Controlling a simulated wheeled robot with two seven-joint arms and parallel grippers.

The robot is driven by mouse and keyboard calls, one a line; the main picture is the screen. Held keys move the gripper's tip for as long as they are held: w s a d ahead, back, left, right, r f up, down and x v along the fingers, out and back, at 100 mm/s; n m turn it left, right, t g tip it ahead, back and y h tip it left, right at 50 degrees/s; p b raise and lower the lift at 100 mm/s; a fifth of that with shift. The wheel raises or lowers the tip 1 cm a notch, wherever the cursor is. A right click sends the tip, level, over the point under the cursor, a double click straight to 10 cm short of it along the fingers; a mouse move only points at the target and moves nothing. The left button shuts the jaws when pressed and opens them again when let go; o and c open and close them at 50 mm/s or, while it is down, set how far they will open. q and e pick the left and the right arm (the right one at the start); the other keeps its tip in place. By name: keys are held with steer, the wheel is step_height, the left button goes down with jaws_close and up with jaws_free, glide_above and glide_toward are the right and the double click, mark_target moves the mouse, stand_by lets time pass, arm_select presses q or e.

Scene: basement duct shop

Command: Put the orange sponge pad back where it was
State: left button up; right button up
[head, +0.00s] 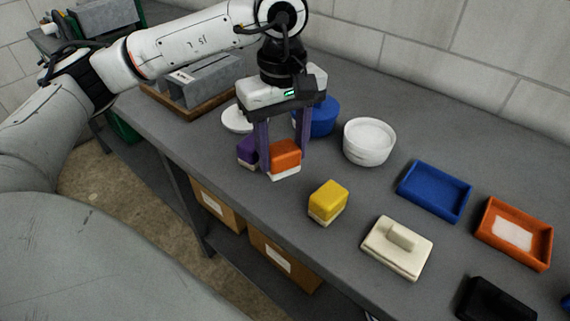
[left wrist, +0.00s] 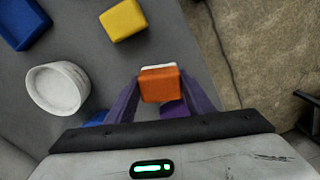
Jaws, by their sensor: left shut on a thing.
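The orange sponge pad (head: 285,156) has a pale underside and is between the fingers of my left gripper (head: 277,172). The gripper is shut on it, near the front edge of the grey bench. It also shows between the purple fingers in the left wrist view (left wrist: 158,85). I cannot tell whether the pad touches the bench. A purple sponge pad (head: 246,151) sits just left of it, partly behind a finger. A yellow sponge pad (head: 328,200) stands to the right. An orange tray (head: 515,233) with a white patch inside lies at the far right. My right gripper is not in view.
A white bowl (head: 369,141), a blue round container (head: 321,117) and a white dish (head: 236,120) stand behind the gripper. A blue tray (head: 435,190), a cream lidded dish (head: 397,247) and a black tray (head: 484,299) lie to the right. Bare bench (head: 375,197) separates them.

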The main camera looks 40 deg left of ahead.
mark_target(283, 167)
arm_select(q)
steer(key=shift+w+f, duration=0.1)
steer(key=shift+f, duration=2.05)
steer(key=shift+f, duration=0.1)
steer(key=shift+f, duration=0.15)
steer(key=o, duration=1)
steer(key=shift+c, duration=0.2)
step_height(283, 167, up, 13)
steer(key=shift+f, duration=0.2)
